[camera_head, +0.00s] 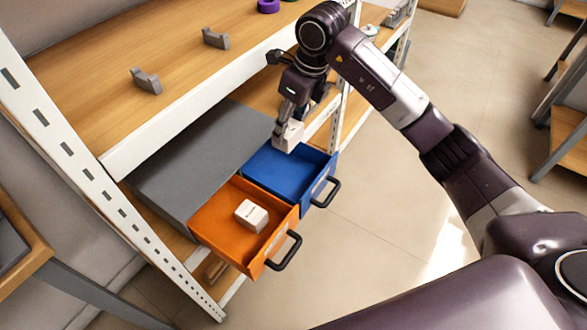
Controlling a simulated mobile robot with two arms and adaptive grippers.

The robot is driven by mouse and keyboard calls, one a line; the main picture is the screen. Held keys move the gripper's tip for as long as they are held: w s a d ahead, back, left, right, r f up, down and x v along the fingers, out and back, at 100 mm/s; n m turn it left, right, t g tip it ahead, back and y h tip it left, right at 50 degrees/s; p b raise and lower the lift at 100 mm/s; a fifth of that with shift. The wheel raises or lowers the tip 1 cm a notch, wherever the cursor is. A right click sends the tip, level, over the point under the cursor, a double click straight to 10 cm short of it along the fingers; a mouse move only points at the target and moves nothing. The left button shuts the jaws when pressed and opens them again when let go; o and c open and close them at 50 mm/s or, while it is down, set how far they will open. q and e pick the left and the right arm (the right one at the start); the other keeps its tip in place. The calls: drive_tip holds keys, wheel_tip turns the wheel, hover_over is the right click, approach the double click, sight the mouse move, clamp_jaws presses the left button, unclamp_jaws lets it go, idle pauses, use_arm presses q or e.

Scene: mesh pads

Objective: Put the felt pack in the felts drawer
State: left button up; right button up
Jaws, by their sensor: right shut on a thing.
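My right gripper (284,121) is shut on a small pale pack (290,137) and holds it over the far part of the open blue drawer (272,177). Whether the pack touches the drawer I cannot tell. An orange drawer (225,213) beside it is also open and holds a white box (251,215) with small print that I cannot read. No readable label shows which drawer is for felts. My left gripper is not in view.
Both drawers slide from a grey cabinet (185,160) on a white-framed shelf. Black handles (285,252) stick out in front. Grey brackets (147,81) and a purple ring (268,5) lie on the upper board.

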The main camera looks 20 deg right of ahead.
wheel_tip(320, 180, down, 15)
drive_tip(key=shift+r+b, duration=0.2)
drive_tip(key=shift+b, duration=0.45)
drive_tip(key=shift+f, duration=0.3)
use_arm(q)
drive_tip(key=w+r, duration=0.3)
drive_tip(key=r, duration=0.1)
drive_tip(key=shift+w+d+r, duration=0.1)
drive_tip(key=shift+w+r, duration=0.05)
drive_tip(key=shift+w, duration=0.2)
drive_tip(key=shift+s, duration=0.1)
use_arm(e)
drive_tip(key=o, duration=0.7)
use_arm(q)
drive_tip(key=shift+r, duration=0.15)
use_arm(e)
drive_tip(key=o, duration=0.5)
drive_tip(key=shift+c, duration=0.2)
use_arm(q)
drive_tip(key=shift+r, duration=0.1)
